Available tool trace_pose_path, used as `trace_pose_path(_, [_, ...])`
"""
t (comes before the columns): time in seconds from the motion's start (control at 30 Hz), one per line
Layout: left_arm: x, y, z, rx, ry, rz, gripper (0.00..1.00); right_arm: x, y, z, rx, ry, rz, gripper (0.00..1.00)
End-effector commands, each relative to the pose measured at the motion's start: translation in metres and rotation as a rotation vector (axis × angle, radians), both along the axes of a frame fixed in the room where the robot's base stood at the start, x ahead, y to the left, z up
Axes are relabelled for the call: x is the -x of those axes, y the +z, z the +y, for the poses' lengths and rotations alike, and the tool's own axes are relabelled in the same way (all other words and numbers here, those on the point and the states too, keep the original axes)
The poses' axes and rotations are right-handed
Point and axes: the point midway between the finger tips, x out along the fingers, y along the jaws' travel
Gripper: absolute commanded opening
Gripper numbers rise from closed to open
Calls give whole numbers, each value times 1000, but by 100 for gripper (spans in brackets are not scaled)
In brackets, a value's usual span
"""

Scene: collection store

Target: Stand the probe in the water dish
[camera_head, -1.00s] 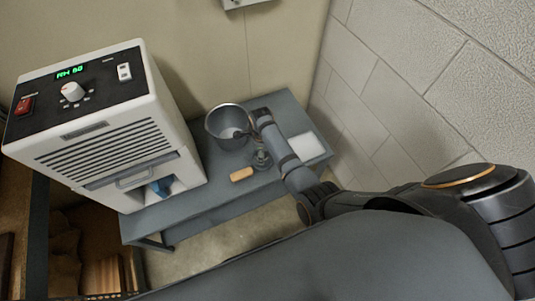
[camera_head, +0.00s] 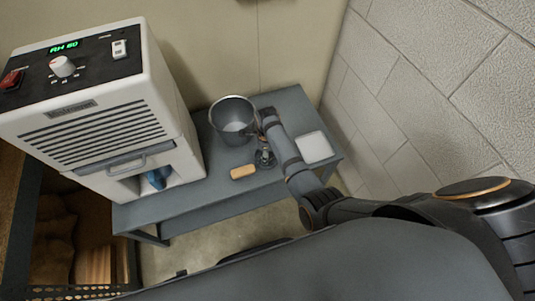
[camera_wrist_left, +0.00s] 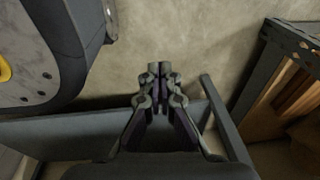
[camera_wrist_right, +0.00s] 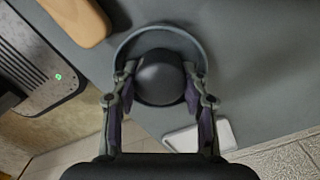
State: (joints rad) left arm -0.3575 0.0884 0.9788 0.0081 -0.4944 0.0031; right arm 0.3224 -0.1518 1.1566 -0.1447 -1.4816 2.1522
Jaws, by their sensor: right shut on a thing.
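My right gripper (camera_wrist_right: 160,88) is shut on a dark, round-topped thing (camera_wrist_right: 160,78), which I take to be the probe, seen from above. A round grey dish (camera_wrist_right: 152,31) shows around and beneath it, apparently the water dish. I cannot tell whether the probe's foot touches the dish, and no water can be made out. In the head view the right gripper (camera_head: 265,153) points down at the bench, between the wooden block and the white tray. My left gripper (camera_wrist_left: 158,72) is shut and empty over the floor, off the bench.
A grey bucket (camera_head: 218,113) stands behind the gripper on the grey bench (camera_head: 180,206). A wooden block (camera_head: 243,172) lies to the left, a white tray (camera_head: 314,147) to the right. A white dehumidifier (camera_head: 105,150) stands at left; a block wall (camera_head: 420,100) rises at right.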

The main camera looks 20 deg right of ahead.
Motion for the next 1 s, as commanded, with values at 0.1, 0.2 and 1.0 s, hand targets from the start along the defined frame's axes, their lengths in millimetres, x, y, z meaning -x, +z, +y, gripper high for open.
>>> trace_pose_path(0.1, [-2,0,0,0,0,-1,0,0,-4,0,0,0,0,8])
trace_pose_path(0.2, [-4,0,-1,0,0,-2,0,0,-7,0,0,0,0,47])
trace_pose_path(1.0, [45,2,1,1,0,17,0,-1,86,0,-1,0,-3,55])
